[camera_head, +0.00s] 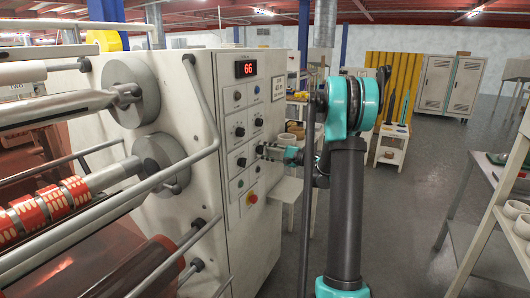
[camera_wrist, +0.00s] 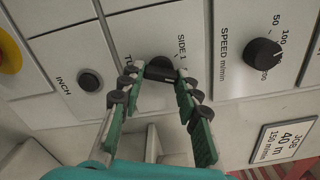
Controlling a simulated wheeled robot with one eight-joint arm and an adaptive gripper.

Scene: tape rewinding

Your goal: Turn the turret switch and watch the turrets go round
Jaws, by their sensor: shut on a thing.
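The turret switch (camera_wrist: 160,63) is a black knob on the pale control panel, with "SIDE 1" and a partly covered label starting "TU" beside it in the wrist view. My gripper (camera_wrist: 161,74) has its green and black fingers closed on either side of the knob. In the head view my gripper (camera_head: 264,150) reaches the panel from the right, and the knob is hidden behind it. The turrets show as large grey discs, an upper one (camera_head: 145,85) and a lower one (camera_head: 178,153), on the machine's left face. The lower shaft carries red and white printed rolls (camera_head: 54,201).
The wrist view shows a black speed knob (camera_wrist: 262,54), an inch button (camera_wrist: 90,80) and part of a yellow button surround (camera_wrist: 9,54) near my fingers. A red display (camera_head: 244,69) reads 66. Metal rails (camera_head: 205,100) cross the machine's front. Open floor (camera_head: 425,170) lies right.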

